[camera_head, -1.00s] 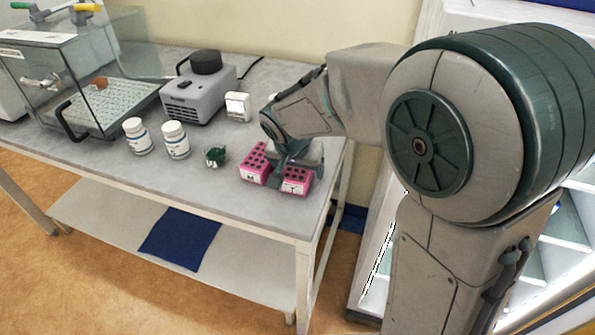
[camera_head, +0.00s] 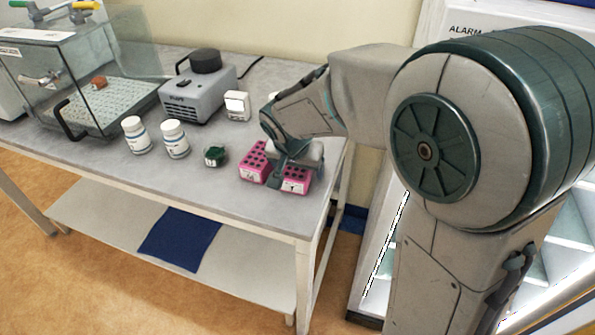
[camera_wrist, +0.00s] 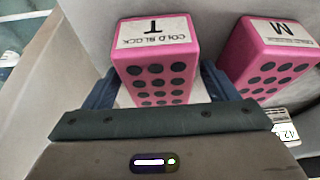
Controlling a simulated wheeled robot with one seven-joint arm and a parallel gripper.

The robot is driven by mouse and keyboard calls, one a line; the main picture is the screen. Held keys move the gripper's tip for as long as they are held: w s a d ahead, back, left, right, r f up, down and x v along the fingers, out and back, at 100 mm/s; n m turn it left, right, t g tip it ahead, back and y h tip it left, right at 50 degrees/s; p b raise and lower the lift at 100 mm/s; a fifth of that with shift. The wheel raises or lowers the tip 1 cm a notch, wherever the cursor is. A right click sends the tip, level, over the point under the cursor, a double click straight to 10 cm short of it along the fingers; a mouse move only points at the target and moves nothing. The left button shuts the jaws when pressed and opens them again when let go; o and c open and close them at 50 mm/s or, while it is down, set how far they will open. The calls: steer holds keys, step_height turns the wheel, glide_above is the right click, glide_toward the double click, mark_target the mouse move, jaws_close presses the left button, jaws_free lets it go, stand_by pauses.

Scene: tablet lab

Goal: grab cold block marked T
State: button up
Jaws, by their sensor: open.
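The pink cold block marked T (camera_wrist: 155,70) has dark round wells and a white label, in the wrist view. It stands between the two fingers of my gripper (camera_wrist: 152,92), which is open around it. In the head view this block (camera_head: 297,186) stands near the right front corner of the table, partly covered by my gripper (camera_head: 285,170). A second pink block, marked M (camera_wrist: 272,58), stands to its right in the wrist view and to its left in the head view (camera_head: 254,165), just outside the jaws.
Left of the blocks on the table (camera_head: 200,195) are a small green item (camera_head: 215,156), two white bottles (camera_head: 174,139) and a white timer-like box (camera_head: 237,105). A grey device (camera_head: 198,90) and a glass tank (camera_head: 90,85) stand farther left. The table edge is close.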

steer(key=c, duration=1.2)
steer(key=shift+r, duration=0.2)
